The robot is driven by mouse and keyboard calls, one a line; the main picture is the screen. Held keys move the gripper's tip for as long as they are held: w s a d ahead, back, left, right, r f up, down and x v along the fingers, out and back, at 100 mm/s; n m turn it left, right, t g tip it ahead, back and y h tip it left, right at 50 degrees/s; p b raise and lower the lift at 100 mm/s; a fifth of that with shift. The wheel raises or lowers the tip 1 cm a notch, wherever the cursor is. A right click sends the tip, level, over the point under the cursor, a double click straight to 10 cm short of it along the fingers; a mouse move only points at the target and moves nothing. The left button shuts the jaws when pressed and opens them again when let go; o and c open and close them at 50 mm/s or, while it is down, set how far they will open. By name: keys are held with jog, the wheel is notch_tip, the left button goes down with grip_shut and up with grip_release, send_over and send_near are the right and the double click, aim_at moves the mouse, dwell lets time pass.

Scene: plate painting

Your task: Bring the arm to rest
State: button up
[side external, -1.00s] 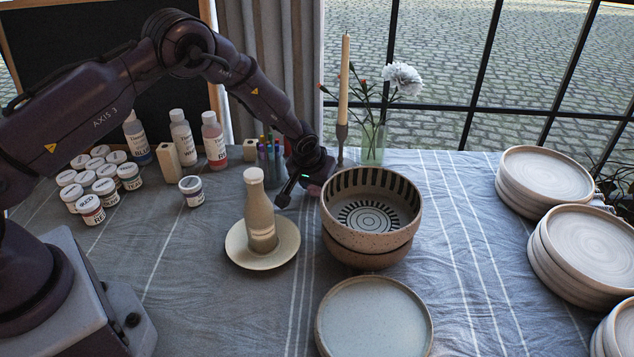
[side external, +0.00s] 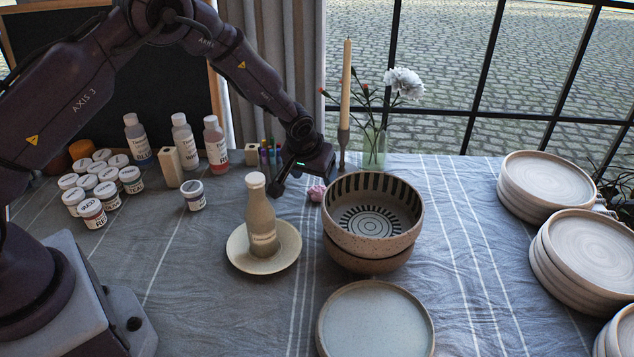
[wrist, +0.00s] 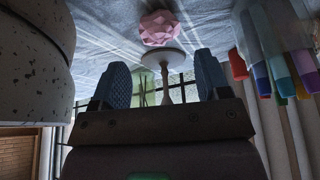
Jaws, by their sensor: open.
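My gripper (side external: 290,186) is in the air behind the bottle, left of the stacked bowls. In the wrist view my gripper (wrist: 165,80) shows two blue-padded fingers spread apart with nothing between them. A small pink faceted object (wrist: 159,28) lies on the cloth beyond the fingertips.
A bottle (side external: 261,215) stands on a saucer (side external: 237,258) in front of the gripper. Patterned bowls (side external: 370,240) are stacked to the right. Pens (wrist: 275,50), a candle holder (side external: 343,148) and a flower vase (side external: 374,148) are close by. Paint jars (side external: 193,194) stand left.

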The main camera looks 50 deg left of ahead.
jog(key=shift+v, duration=0.8)
jog(key=s+r+m+t, duration=0.1)
jog(key=s+r, duration=0.3)
jog(key=r, duration=0.6)
jog(key=s+r+m, duration=0.1)
jog(key=s+r, duration=0.4)
jog(key=r, duration=0.5)
jog(key=s+d+r+m+h, duration=0.1)
jog(key=s+r, duration=0.2)
jog(key=s, duration=0.8)
jog(key=s+d+r+m, duration=0.1)
jog(key=s+r, duration=0.3)
jog(key=s, duration=0.7)
jog(key=shift+s+d+h, duration=0.2)
jog(key=shift+d+h, duration=0.2)
jog(key=shift+d, duration=0.05)
